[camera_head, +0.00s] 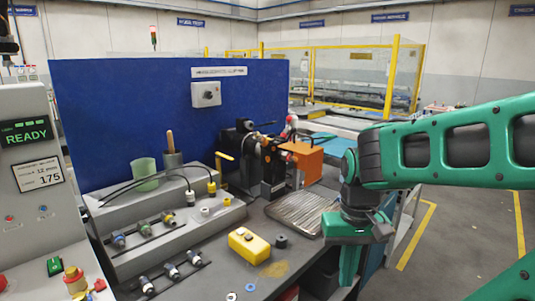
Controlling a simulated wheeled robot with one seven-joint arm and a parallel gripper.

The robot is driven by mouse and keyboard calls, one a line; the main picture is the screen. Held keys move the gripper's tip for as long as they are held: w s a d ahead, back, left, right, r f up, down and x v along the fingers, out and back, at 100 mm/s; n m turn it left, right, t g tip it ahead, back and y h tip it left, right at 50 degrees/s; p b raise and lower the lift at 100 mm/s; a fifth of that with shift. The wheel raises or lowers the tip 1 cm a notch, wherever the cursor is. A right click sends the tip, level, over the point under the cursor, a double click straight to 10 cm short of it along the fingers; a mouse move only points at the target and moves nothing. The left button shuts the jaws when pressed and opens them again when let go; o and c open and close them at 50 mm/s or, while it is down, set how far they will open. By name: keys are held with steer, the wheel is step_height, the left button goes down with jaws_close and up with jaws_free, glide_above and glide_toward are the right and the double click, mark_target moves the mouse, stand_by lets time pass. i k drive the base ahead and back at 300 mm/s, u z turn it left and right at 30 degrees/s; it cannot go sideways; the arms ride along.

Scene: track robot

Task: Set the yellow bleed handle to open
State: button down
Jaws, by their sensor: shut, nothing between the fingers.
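My gripper (349,267) hangs down at the right of the bench, at the end of my green arm. It is shut and empty, well to the right of the yellow handle and apart from it. The gripper's fingertips are hard to make out.
A dark machine with an orange block (303,160) stands between the handle and my gripper. A ribbed metal tray (300,211), a yellow box (249,245) and a grey stepped block (130,262) with fittings are on the bench. A blue panel (130,115) closes the back.

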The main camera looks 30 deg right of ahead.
mark_target(224, 156)
steer(key=z, duration=2.4)
steer(key=k, duration=0.65)
steer(key=u, duration=1.7)
steer(key=i, duration=0.5)
steer(key=u, duration=0.15)
